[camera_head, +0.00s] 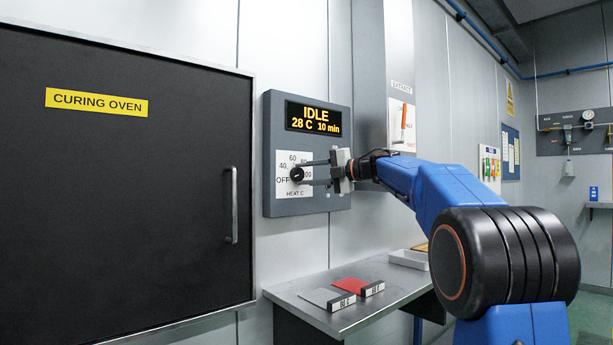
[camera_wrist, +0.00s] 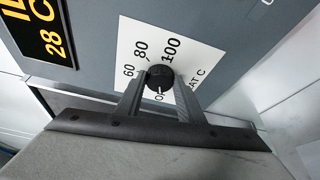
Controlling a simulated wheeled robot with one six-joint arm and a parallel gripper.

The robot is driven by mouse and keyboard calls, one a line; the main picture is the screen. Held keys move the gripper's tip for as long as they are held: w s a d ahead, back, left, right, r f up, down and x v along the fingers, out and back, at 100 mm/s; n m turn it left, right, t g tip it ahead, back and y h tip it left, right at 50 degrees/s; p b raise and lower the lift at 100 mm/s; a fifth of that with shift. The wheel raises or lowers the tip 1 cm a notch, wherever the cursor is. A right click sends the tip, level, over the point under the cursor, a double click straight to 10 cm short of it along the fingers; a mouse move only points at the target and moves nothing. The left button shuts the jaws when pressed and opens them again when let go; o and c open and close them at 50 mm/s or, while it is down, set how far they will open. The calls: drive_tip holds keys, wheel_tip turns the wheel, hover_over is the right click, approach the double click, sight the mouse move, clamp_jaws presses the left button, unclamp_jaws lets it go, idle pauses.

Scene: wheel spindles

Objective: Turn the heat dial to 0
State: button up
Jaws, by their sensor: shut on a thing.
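The heat dial (camera_head: 297,174) is a black round knob on a white scale plate, low on the grey control panel (camera_head: 341,116). The plate reads OFF, 40, 60, 80 and 100 around the knob, with HEAT C below. My gripper (camera_head: 300,173) reaches in from the right with its two fingers shut on the knob. In the wrist view the knob (camera_wrist: 160,78) sits between the fingertips, with 60, 80 and 100 showing beyond it. The display (camera_head: 314,118) reads IDLE, 28 C, 10 min.
The black curing oven door (camera_head: 120,220) with its vertical handle (camera_head: 233,205) is left of the panel. A metal shelf (camera_head: 310,285) below holds a grey card and a red card (camera_head: 359,286). An extract switch (camera_head: 403,122) is mounted to the right.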

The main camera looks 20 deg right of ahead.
idle(0.5)
drive_tip(key=o, duration=1.1)
drive_tip(key=shift+a, duration=0.1)
drive_tip(key=shift+c, duration=0.2)
drive_tip(key=v, duration=1.7)
drive_tip(key=shift+s, duration=0.15)
